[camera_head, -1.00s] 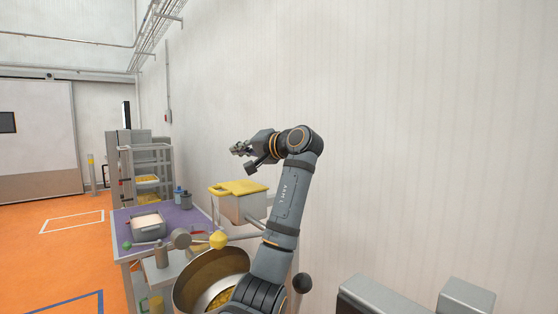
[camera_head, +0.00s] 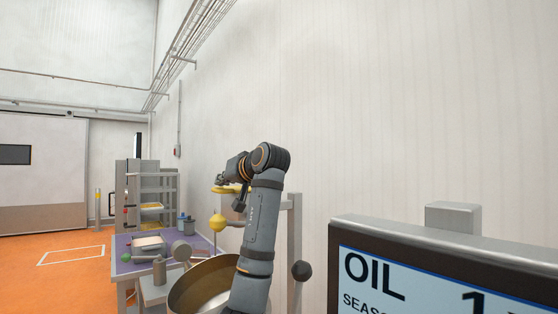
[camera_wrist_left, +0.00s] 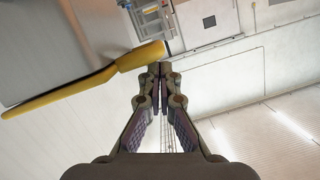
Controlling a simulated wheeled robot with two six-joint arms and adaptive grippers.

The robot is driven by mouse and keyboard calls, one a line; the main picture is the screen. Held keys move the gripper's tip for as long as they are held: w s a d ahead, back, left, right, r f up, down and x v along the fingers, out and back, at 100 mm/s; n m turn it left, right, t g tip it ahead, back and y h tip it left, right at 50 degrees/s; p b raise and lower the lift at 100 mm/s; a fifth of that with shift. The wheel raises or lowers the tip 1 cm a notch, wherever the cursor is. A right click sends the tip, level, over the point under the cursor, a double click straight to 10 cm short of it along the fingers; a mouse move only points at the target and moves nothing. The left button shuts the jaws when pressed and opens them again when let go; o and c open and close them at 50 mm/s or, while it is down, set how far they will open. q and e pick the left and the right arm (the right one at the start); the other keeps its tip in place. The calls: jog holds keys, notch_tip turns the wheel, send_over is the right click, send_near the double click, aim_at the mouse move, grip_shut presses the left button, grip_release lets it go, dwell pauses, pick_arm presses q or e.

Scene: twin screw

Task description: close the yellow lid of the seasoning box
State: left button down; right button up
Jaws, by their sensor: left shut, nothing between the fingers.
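The seasoning box's yellow lid (camera_head: 232,189) shows just below my left gripper in the head view, partly covered by it. The pale box under it is mostly hidden behind my arm. In the left wrist view a yellow edge (camera_wrist_left: 75,91) slants along a pale grey surface (camera_wrist_left: 60,40), with a thicker yellow end close to my fingertips. My left gripper (camera_wrist_left: 159,72) is shut and empty, its tips at or very near that yellow end. I cannot tell whether they touch, nor whether the lid is fully closed. My right gripper is not in view.
A large metal pot (camera_head: 200,287) stands below my arm. A yellow ball-shaped knob (camera_head: 218,223) is near the box. A purple-topped table (camera_head: 125,263) holds a tray and bottles. A screen marked OIL (camera_head: 450,275) fills the lower right. A plain wall is behind.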

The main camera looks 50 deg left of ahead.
pick_arm(q)
jog(key=shift+f, duration=0.4)
dwell(0.3)
notch_tip(320, 180, up, 10)
dwell(0.3)
